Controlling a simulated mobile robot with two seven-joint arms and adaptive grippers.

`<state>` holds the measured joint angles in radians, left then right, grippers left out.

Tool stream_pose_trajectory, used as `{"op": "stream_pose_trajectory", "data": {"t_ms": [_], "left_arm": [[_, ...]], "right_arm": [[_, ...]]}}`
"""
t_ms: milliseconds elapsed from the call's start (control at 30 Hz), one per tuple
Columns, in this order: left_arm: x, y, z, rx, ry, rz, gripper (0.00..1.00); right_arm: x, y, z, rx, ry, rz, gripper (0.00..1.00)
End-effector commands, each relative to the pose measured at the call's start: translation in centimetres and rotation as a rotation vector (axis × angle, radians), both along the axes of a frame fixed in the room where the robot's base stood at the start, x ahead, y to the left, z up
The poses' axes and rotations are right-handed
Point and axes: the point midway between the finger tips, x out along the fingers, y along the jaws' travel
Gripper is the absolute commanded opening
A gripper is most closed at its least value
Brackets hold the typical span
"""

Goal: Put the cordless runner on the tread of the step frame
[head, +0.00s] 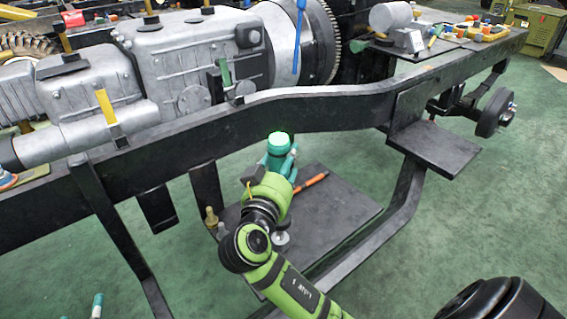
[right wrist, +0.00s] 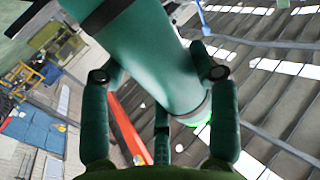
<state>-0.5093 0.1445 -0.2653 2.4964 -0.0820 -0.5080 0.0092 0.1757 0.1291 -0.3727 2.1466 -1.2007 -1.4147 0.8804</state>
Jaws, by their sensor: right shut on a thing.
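The cordless runner, a green cylinder-shaped tool (head: 279,142), is in my right gripper (head: 282,160), in front of the chassis rail. In the right wrist view the green body (right wrist: 150,60) lies between the fingers of my right gripper (right wrist: 160,85), shut on it and tilted. A black tread plate (head: 345,205) lies low below and behind the gripper, framed by a bent black bar. A smaller black step plate (head: 437,147) sticks out from the rail further right. Two teal tips at the bottom left edge look like my left gripper (head: 82,310); the rest is cut off.
An orange-handled tool (head: 311,183) lies on the low plate, and a small tan-topped piece (head: 211,216) stands by its left edge. The black chassis rail (head: 240,125) runs across behind, carrying a grey gearbox (head: 190,60). Green floor lies open at right.

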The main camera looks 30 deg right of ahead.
Motion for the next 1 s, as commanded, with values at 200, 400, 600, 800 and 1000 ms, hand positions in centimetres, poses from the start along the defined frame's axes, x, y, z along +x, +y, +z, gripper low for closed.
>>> {"op": "stream_pose_trajectory", "data": {"t_ms": [200, 400, 600, 800, 1000], "left_arm": [[0.0, -0.2, 0.6, -0.006, -0.029, -0.005, 0.75], [0.0, -0.2, 0.6, -0.008, -0.032, -0.005, 0.75], [0.0, -0.3, 1.1, -0.014, -0.057, -0.009, 0.75], [0.0, -0.5, 1.5, -0.020, -0.077, -0.011, 0.75], [0.0, -0.5, 1.7, -0.023, -0.087, -0.013, 0.75]], "right_arm": [[-0.1, 0.0, 0.2, -0.003, -0.009, 0.000, 0.02], [-0.1, 0.0, 0.2, -0.003, -0.008, 0.000, 0.02], [-0.1, 0.0, 0.1, -0.003, -0.008, 0.000, 0.02], [-0.1, 0.0, 0.0, -0.003, -0.008, 0.000, 0.02], [-0.1, 0.1, -0.3, 0.000, 0.000, 0.000, 0.85]]}}
